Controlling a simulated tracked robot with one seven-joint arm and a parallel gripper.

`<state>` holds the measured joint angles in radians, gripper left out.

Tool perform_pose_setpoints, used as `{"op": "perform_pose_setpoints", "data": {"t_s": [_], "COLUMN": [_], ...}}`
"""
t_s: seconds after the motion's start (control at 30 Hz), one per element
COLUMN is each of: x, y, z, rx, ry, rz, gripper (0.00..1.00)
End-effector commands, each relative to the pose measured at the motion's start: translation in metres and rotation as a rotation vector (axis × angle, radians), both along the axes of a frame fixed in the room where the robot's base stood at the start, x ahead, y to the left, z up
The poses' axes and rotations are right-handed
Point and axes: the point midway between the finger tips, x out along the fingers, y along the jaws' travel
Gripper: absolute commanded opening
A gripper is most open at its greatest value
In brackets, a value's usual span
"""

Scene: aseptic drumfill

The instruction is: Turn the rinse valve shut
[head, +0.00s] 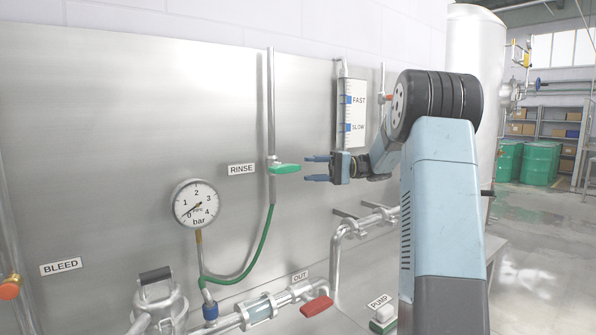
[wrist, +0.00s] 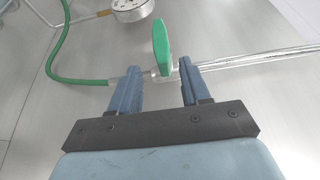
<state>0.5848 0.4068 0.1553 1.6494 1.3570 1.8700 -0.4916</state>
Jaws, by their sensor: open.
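The rinse valve's green handle (head: 285,169) sits on a vertical metal pipe (head: 271,110) beside the RINSE label (head: 242,169). The handle lies crosswise to the pipe. In the wrist view the handle (wrist: 161,45) stands just beyond the fingertips, its near end in line with the gap between them. My gripper (head: 308,168) is open and empty, right of the handle and pointing at it. In the wrist view my gripper (wrist: 158,74) shows its two blue fingers on either side of the handle's line. I see no contact with the handle.
A pressure gauge (head: 197,204) is at left, with a green hose (head: 262,245) curving below the valve. A FAST/SLOW flow tube (head: 351,115) stands behind my gripper. Pipework with a red handle (head: 317,306) runs below. The panel around the valve is otherwise clear.

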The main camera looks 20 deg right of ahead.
Motion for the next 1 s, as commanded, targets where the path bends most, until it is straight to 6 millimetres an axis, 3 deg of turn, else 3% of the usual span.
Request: {"op": "perform_pose_setpoints", "data": {"t_s": [0.2,0.4,1.0], "x": [-0.002,-0.004,-0.005], "y": [-0.039,-0.057,-0.060], "z": [-0.001,-0.002,-0.002], "rx": [0.000,-0.001,-0.002], "ry": [0.000,0.001,0.002], "rz": [-0.003,-0.002,-0.001], "gripper": [0.47,0.47,0.47]}}
